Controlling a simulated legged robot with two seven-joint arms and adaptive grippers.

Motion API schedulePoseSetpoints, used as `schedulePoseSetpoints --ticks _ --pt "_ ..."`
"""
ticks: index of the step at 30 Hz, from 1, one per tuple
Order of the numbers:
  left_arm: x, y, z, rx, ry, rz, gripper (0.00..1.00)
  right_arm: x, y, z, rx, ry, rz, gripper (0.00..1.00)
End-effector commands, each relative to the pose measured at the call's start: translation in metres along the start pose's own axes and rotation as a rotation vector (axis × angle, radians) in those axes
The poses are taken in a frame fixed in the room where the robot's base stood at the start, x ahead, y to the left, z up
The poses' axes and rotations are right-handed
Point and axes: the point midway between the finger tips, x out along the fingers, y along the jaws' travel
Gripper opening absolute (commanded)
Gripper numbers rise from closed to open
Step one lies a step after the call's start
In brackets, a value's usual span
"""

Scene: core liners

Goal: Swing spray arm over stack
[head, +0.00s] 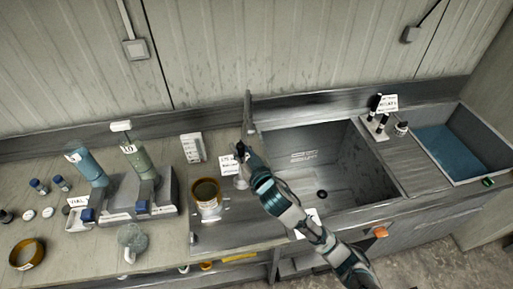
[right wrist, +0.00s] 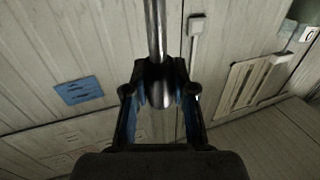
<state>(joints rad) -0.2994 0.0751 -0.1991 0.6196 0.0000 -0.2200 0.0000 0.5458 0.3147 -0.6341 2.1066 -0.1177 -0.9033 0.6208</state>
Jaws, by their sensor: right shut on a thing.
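The spray arm shows in the right wrist view as a metal rod (right wrist: 156,32) with a rounded lower end between my fingers. In the head view a grey upright post (head: 248,105) rises at the sink's back left corner, just behind my right gripper (head: 242,152). My right gripper (right wrist: 160,95) is shut on the spray arm. The stack (head: 207,203), a pale cylinder with an amber-brown rim and dark inside, stands on the counter left of my gripper. My gripper hides part of the spray arm in the head view. My left gripper is not in view.
The sink basin (head: 335,150) is empty, right of my gripper. Left are a grey rack (head: 120,213) with blue and green cylinders, a glass mug (head: 130,238) and an amber ring (head: 27,254). A white block (head: 193,148) stands behind the stack. A blue-bottomed tray (head: 448,152) is far right.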

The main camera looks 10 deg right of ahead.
Motion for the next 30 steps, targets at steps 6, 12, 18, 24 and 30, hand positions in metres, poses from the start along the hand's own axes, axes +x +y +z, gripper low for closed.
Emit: schedulePoseSetpoints --ticks 6,12,18,24,30 --pt "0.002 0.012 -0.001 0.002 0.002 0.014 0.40 0.034 -0.048 -0.004 0.000 0.004 0.005 0.00" --pt "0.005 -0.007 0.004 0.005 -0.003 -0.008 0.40 0.058 -0.073 -0.003 0.000 0.005 0.002 0.00" --pt "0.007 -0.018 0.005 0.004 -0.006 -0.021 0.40 0.074 -0.087 -0.003 0.004 0.006 0.000 0.00" --pt "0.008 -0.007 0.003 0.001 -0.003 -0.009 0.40 0.081 -0.092 -0.002 0.004 0.005 0.001 0.00" --pt "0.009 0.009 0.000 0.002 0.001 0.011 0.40 0.085 -0.093 -0.003 0.002 0.005 0.004 0.00"
